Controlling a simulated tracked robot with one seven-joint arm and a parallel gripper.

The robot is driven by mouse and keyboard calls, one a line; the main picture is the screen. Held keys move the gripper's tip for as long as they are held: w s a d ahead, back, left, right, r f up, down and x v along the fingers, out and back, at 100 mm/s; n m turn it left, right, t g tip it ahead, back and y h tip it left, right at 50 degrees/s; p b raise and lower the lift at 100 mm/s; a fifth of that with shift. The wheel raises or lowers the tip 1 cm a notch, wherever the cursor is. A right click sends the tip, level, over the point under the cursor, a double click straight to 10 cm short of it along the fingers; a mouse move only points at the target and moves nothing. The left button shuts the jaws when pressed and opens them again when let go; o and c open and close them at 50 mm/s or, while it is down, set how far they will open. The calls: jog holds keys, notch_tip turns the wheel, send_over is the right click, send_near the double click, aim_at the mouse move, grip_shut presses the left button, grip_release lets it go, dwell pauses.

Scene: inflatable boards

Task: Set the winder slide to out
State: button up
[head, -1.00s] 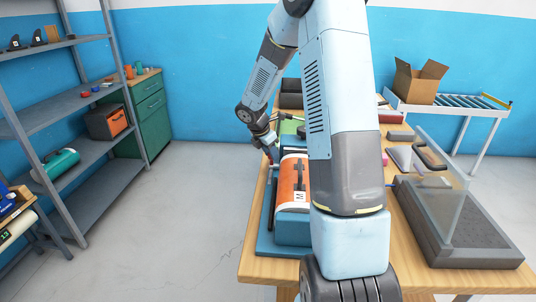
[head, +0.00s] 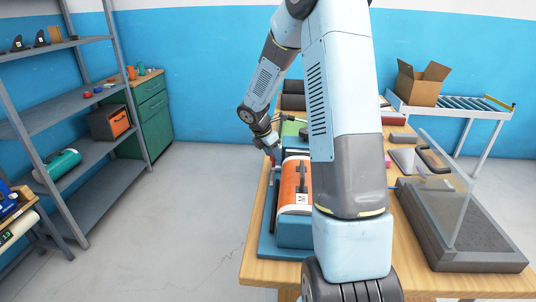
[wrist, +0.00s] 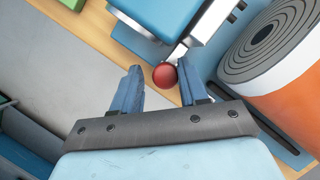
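The winder (head: 292,236) is a blue machine on the wooden table, holding an orange and white rolled board (head: 295,178). In the wrist view, the coiled end of the roll (wrist: 262,38) shows at right. A red ball knob (wrist: 165,75) sits on a short metal arm (wrist: 178,52) at the side of the blue machine; I take it for the slide's handle. My gripper (wrist: 160,73) is open, its two blue fingers on either side of the knob in the picture, with gaps showing. I cannot tell whether the knob is fully between them in depth. My arm hides part of the winder in the head view.
A grey tray with a clear hinged lid (head: 462,225) stands on the table at right. A grey shelf rack (head: 75,120) and green cabinet (head: 150,115) stand at left. A cardboard box (head: 418,83) sits on a roller stand behind. Floor left of the table is clear.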

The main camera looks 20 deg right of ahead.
jog(key=v, duration=1.3)
jog(key=shift+a+r, duration=0.2)
jog(key=s+a+r+m+t+y, duration=0.1)
jog(key=s+a+r+m, duration=0.1)
jog(key=s+r+m, duration=0.45)
jog(key=s+a+r+m+t, duration=0.15)
jog(key=s+r+m, duration=0.25)
jog(key=s, duration=0.6)
jog(key=s+a+r+m+t+y, duration=0.1)
jog(key=s+a+m, duration=0.1)
jog(key=s+m, duration=0.3)
jog(key=s+a+r+m+t+y, duration=0.1)
jog(key=s+m, duration=0.4)
jog(key=s, duration=0.6)
jog(key=shift+s+a+m+y, duration=0.35)
jog(key=shift+a+y, duration=0.15)
jog(key=shift+y, duration=0.1)
